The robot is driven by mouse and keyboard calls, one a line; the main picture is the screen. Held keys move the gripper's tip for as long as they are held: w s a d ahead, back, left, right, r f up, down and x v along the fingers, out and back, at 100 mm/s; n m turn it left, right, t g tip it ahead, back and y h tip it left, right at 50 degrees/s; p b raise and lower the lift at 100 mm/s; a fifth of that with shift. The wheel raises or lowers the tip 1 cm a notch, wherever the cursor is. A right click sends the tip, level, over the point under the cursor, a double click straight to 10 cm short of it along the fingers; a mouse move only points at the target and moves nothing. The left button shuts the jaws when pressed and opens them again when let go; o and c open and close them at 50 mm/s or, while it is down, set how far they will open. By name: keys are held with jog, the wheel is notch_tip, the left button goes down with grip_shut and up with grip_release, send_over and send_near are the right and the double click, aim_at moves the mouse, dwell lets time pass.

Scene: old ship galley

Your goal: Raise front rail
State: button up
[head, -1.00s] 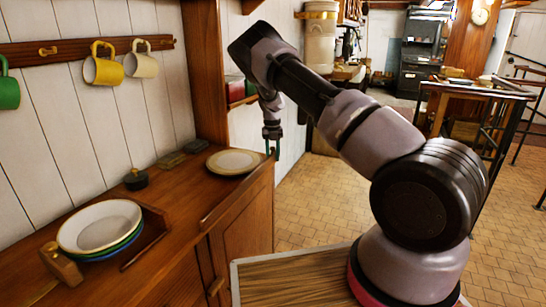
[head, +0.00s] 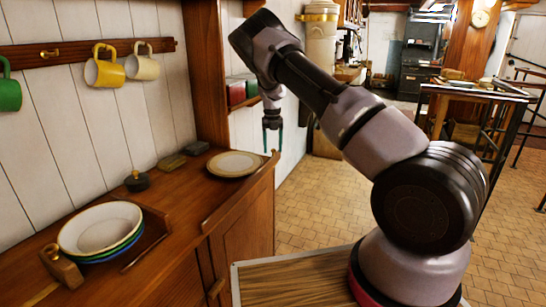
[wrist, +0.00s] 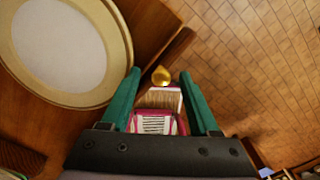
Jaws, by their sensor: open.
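The front rail (head: 234,198) is a wooden strip along the front edge of the counter, running from beside the bowls toward the plate. It looks low, close to the counter top. In the wrist view a dark wooden strip (wrist: 175,55) at the counter edge, apparently the rail's end, lies just beyond my fingers. My gripper (head: 273,149) points down near the far end of the rail, beside the plate.
A cream plate (head: 235,164) lies on the counter (head: 175,205) left of my gripper. Mugs (head: 105,71) hang above. Open tiled floor (head: 318,205) lies to the right.

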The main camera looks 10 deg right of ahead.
jog(key=shift+r, duration=2.8)
jog(key=shift+r, duration=0.1)
jog(key=s+d+r+n+t+y, duration=0.2)
jog(key=s+d+r+n, duration=0.1)
jog(key=s+r+n, duration=0.8)
jog(key=s+d+r+n+t+y, duration=0.1)
jog(key=s+d+r+n+y, duration=0.2)
jog(key=s+r, duration=0.8)
jog(key=s+r+n+t+h, duration=0.1)
jog(key=s+r+n+t, duration=0.1)
jog(key=s+n, duration=0.7)
jog(key=s+r+n+t+h, duration=0.1)
jog(key=s+r+n+t, duration=0.1)
jog(key=s+r+n, duration=0.3)
jog(key=s+n, duration=0.4)
jog(key=s, duration=0.3)
jog(key=shift+s+a+r+h, duration=0.15)
jog(key=shift+s+a+h, duration=0.15)
jog(key=shift+a+h, duration=0.1)
